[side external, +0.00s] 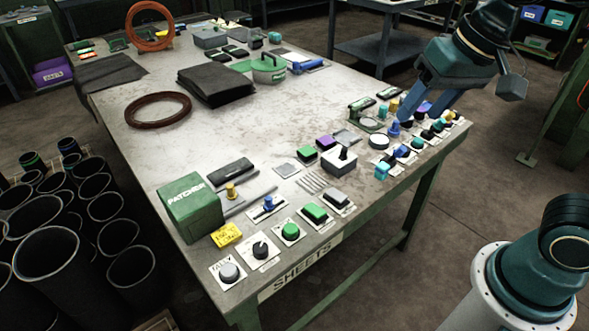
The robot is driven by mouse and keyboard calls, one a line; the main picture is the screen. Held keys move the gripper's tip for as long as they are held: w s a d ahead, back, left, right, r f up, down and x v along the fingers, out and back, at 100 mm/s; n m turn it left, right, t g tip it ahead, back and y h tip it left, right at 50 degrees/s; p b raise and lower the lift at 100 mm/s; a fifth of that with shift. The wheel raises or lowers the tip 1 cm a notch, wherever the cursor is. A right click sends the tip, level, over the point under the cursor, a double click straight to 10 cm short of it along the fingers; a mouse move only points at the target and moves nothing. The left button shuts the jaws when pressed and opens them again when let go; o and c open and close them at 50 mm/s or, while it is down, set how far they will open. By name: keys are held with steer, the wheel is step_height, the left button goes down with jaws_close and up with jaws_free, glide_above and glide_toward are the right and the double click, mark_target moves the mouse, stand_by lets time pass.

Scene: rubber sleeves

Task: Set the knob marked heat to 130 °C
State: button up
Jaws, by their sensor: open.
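My gripper (420,107) is low over the crowded group of controls at the right end of the table, its fingers pointing down. It is open. A blue knob (394,128) stands just left of the fingertips; I cannot tell whether they touch. Other small knobs and buttons sit around it, partly hidden by the fingers. A black round knob (260,250) on a white plate sits at the near left, by the green box marked PATCHER (190,209). The markings on the plates are too small to read, so I cannot tell which knob is marked heat or its setting.
Black sheets (215,86) and a brown ring (158,110) lie farther back. The middle of the table (250,130) is clear.

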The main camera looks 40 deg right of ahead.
steer(key=w+a+f+m+g, duration=0.1)
steer(key=w+a+f+m, duration=0.15)
steer(key=w+a, duration=0.3)
steer(key=m+g, duration=0.3)
steer(key=m, duration=0.5)
glide_above(260, 247)
step_height(260, 247, down, 15)
steer(key=shift+r+h, duration=0.1)
steer(key=shift+h, duration=0.2)
step_height(260, 247, down, 14)
steer(key=shift+r, duration=0.1)
steer(key=c, duration=1)
